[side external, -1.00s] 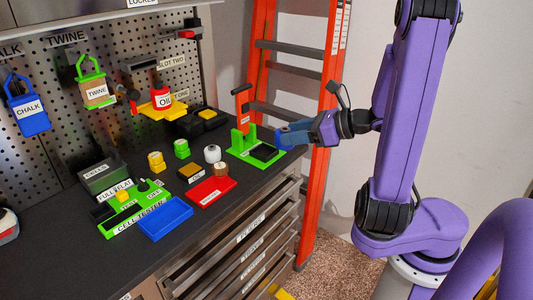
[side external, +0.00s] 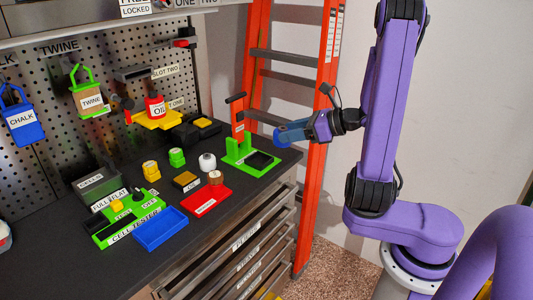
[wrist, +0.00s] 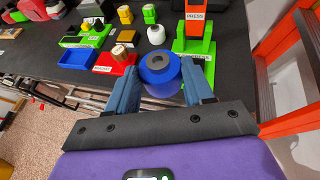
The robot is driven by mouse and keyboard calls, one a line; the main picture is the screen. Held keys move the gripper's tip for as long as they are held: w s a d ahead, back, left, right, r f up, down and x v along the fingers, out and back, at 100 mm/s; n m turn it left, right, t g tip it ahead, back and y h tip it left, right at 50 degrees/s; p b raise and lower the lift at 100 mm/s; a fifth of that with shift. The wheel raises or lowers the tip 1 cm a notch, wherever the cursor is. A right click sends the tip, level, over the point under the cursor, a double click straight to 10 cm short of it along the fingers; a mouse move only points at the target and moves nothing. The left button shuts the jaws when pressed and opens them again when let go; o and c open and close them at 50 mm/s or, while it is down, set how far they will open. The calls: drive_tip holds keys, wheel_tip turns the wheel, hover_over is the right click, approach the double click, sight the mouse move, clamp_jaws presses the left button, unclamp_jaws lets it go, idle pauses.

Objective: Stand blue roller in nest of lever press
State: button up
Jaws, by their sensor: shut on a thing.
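The blue roller (wrist: 160,72) is held upright between the two blue fingers of my gripper (wrist: 160,84), its dark-centred round end facing the wrist camera. In the side view my gripper (side external: 285,133) is above and right of the lever press, clear of it, near the bench's right edge. The roller blends with the blue fingers there. The lever press has a green base (side external: 233,157) with a black pad (side external: 259,160) and an orange upright (side external: 238,118) with a dark lever. In the wrist view the press (wrist: 194,24) is beyond and right of the roller.
The green cell tester (side external: 118,222) is further left. An orange ladder (side external: 314,110) stands close behind my gripper.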

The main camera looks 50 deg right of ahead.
drive_tip(key=w, duration=0.1)
drive_tip(key=w+f, duration=0.1)
drive_tip(key=w, duration=0.1)
drive_tip(key=shift+w+d+f, duration=0.3)
drive_tip(key=shift+d+f, duration=0.05)
drive_tip(key=w+f, duration=0.2)
drive_tip(key=w+d+f, duration=0.1)
drive_tip(key=w+f, duration=0.2)
drive_tip(key=shift+w+d+f, duration=0.15)
drive_tip(key=shift+w+f, duration=0.05)
drive_tip(key=shift+w, duration=0.05)
drive_tip(key=shift+w+d+f, duration=0.15)
drive_tip(key=shift+w+f, duration=0.5)
drive_tip(key=shift+f, duration=1.55)
drive_tip(key=shift+f, duration=0.2)
drive_tip(key=o, duration=1)
drive_tip(key=shift+o, duration=0.2)
drive_tip(key=shift+r, duration=0.1)
